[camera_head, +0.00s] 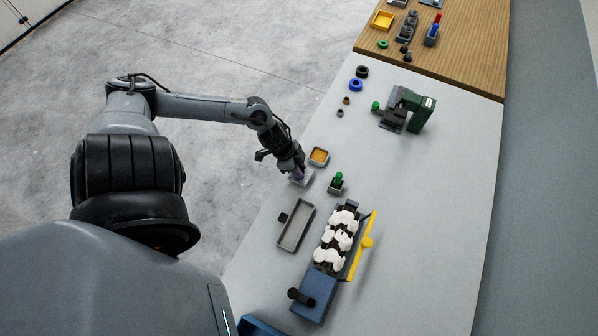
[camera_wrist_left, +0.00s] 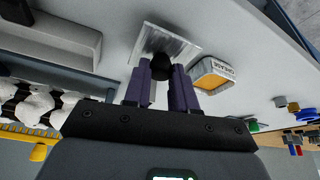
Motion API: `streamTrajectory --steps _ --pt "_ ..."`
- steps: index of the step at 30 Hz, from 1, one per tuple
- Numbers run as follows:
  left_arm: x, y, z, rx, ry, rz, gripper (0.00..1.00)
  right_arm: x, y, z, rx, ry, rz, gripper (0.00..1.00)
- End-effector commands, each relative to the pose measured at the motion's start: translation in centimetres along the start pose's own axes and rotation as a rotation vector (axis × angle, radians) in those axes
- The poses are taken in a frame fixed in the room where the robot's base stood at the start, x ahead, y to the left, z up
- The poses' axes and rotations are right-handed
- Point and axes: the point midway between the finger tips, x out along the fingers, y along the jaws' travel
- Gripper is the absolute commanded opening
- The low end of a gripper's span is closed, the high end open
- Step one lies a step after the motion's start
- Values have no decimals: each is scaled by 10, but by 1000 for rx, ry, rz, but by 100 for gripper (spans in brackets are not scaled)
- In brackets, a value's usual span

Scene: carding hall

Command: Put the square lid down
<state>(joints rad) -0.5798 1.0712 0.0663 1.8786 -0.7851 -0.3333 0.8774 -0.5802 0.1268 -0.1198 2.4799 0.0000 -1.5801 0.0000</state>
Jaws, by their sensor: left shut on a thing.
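My left gripper (camera_head: 298,172) points down near the table's left edge. It also shows in the left wrist view (camera_wrist_left: 161,78), where its two purple fingers are shut on the dark knob of the square lid. The square lid (camera_wrist_left: 176,45) is a thin, pale grey metallic plate. In the head view the lid (camera_head: 307,179) is partly hidden under the fingers. I cannot tell whether it touches the table or hangs just above. A square tin (camera_head: 319,156) with an orange-yellow filling stands open just beyond the lid; its lettered side shows in the left wrist view (camera_wrist_left: 214,75).
A green-topped item (camera_head: 337,181) stands close to the right of the lid. A grey tray (camera_head: 296,226) and a blue device with white tufts (camera_head: 318,290) lie nearer. A green machine (camera_head: 412,110) and several rings stand farther off. The grey table (camera_head: 420,210) is clear at right.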

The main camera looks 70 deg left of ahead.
Motion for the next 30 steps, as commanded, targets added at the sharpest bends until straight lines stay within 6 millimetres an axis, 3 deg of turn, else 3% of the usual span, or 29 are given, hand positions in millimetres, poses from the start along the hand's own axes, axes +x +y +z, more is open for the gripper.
streamTrajectory --steps 5,17,18,23,30 --pt "21 0 8 -2 1 -1 0 7 -1 2 2 0 -2 43" --pt "24 0 10 -1 0 0 0 7 -3 2 9 2 -8 43" --pt "25 0 10 -1 0 0 27 7 -3 2 10 2 -8 43" --pt "24 0 10 -1 0 0 51 7 -3 1 10 2 -8 43" --pt "24 0 10 -1 0 0 51 7 -2 2 8 1 -7 43"
